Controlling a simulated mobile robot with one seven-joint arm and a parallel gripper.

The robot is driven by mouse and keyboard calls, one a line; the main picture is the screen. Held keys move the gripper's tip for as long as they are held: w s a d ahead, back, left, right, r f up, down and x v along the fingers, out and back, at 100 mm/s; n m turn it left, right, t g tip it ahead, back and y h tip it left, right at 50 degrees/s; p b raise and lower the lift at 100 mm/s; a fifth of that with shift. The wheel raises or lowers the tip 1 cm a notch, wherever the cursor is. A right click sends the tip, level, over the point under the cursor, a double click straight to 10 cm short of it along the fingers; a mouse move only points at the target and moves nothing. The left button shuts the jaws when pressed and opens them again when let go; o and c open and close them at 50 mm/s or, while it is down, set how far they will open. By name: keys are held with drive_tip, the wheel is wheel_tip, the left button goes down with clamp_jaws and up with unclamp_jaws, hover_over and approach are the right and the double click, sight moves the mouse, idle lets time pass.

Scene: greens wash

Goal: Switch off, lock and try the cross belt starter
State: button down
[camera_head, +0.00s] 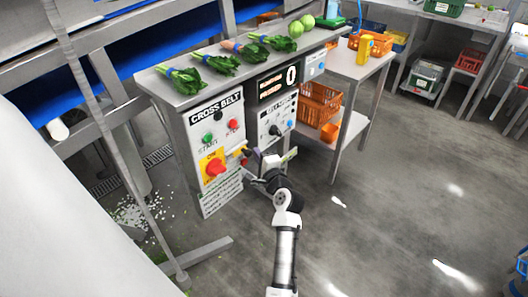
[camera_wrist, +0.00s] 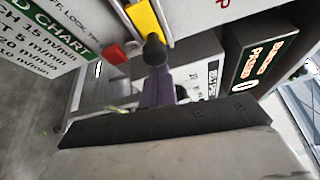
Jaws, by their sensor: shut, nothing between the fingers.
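The cross belt starter (camera_head: 207,132) is a white panel under a CROSS BELT label. It has a green START button (camera_head: 208,139), a red STOP button (camera_head: 232,125) and a red rotary handle (camera_head: 215,168) on a yellow plate. I cannot tell the handle's position. My gripper (camera_head: 248,168) is shut and empty, just right of the handle, close to the panel's right edge. In the wrist view its purple fingers (camera_wrist: 157,88) point at a yellow piece (camera_wrist: 145,18) with a red block (camera_wrist: 115,53) beside it. Whether the dark round tip there touches the yellow piece is unclear.
A second panel with a dark display (camera_head: 277,84) and knobs stands right of the starter. Leafy bunches (camera_head: 232,60) lie on the counter above. A side table (camera_head: 352,68) holds a yellow container (camera_head: 365,48), with an orange crate (camera_head: 319,105) below. The floor at right is clear.

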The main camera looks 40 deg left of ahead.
sight(241, 152)
drive_tip(key=shift+s, duration=0.1)
drive_tip(key=s, duration=0.1)
drive_tip(key=s+p, duration=0.1)
drive_tip(key=s, duration=0.1)
drive_tip(key=s+p, duration=0.1)
drive_tip(key=shift+s+a, duration=0.2)
drive_tip(key=shift+a, duration=0.05)
idle(0.3)
drive_tip(key=shift+f, duration=0.1)
